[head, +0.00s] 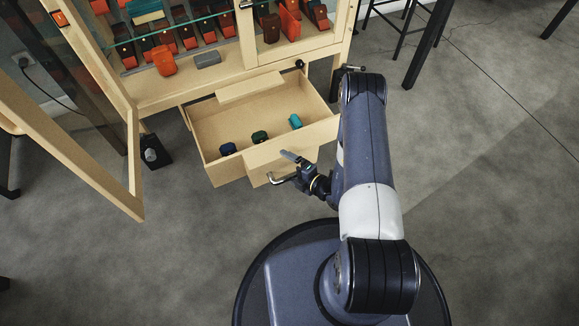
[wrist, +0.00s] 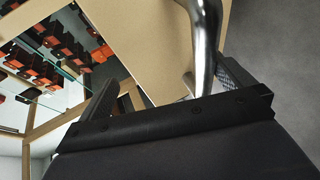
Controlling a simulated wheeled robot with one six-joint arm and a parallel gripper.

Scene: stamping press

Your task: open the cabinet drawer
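The cabinet drawer (head: 224,171) is pulled well out of the wooden cabinet, and its inside shows from above. Its silver bar handle (head: 276,181) is on the front panel, partly hidden by my gripper (head: 291,168). In the wrist view, the handle (wrist: 206,45) passes between my fingers, close to the right one and well apart from the left one. My gripper (wrist: 170,88) is open, with a wide gap between the fingers. Whether the right finger touches the bar cannot be told.
Several small dark and teal items, one a teal cylinder (head: 295,121), lie in the drawer. A glazed cabinet door (head: 75,150) stands open at left. Red and orange items fill the shelves above. Black stool legs (head: 427,45) stand at right. Floor around my base is clear.

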